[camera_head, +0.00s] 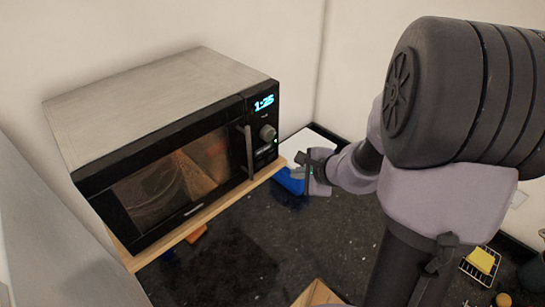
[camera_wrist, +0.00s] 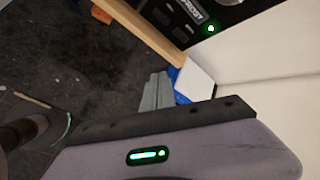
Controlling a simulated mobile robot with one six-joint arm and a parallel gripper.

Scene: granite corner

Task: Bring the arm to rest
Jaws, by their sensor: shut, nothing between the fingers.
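My arm reaches in from the right of the head view, with my gripper (camera_head: 318,187) in front of the microwave's right end, over the dark counter. In the wrist view my gripper's grey fingers (camera_wrist: 156,92) lie together with nothing between them. It holds nothing. A blue and white object (camera_head: 290,181) is just behind the gripper in the head view. It also shows in the wrist view (camera_wrist: 193,84), beyond the fingers; I cannot tell whether they touch it.
A microwave (camera_head: 185,155) with a closed door stands on a wooden shelf (camera_head: 205,218) at the left. The dark granite counter (camera_head: 235,262) is mostly clear below. A yellow sponge (camera_head: 482,260) sits on a wire rack at the lower right. Walls close off the back corner.

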